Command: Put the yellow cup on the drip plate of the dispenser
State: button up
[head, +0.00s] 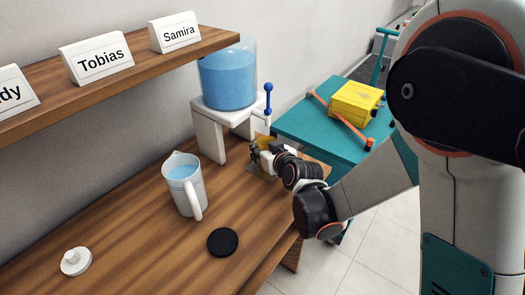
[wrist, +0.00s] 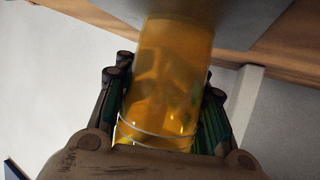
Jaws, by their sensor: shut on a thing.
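The yellow cup (wrist: 165,75) is see-through amber and fills the middle of the wrist view, between the fingers of my gripper (wrist: 160,125), which is shut on it. In the head view my gripper (head: 262,154) is at the dispenser's front, with only a bit of the cup (head: 265,143) showing. The dispenser (head: 228,80) is a blue tank on a white stand. Its grey drip plate (head: 260,172) lies on the wooden shelf, largely behind and below my gripper. In the wrist view the cup's far end overlaps the plate (wrist: 240,22); I cannot tell whether they touch.
A blue-handled lever (head: 268,98) stands close above my gripper. A water pitcher (head: 184,184), a black disc (head: 222,242) and a white lid (head: 76,261) stand on the shelf. A teal cart (head: 310,133) with a yellow box (head: 355,101) stands to the right.

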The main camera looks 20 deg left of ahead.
jog(key=o, duration=1.3)
jog(key=shift+s+d+r, duration=0.2)
jog(key=shift+s+r, duration=0.05)
jog(key=p+v, duration=0.4)
jog(key=v, duration=0.7)
jog(key=shift+s+d, duration=0.1)
jog(key=shift+d, duration=0.05)
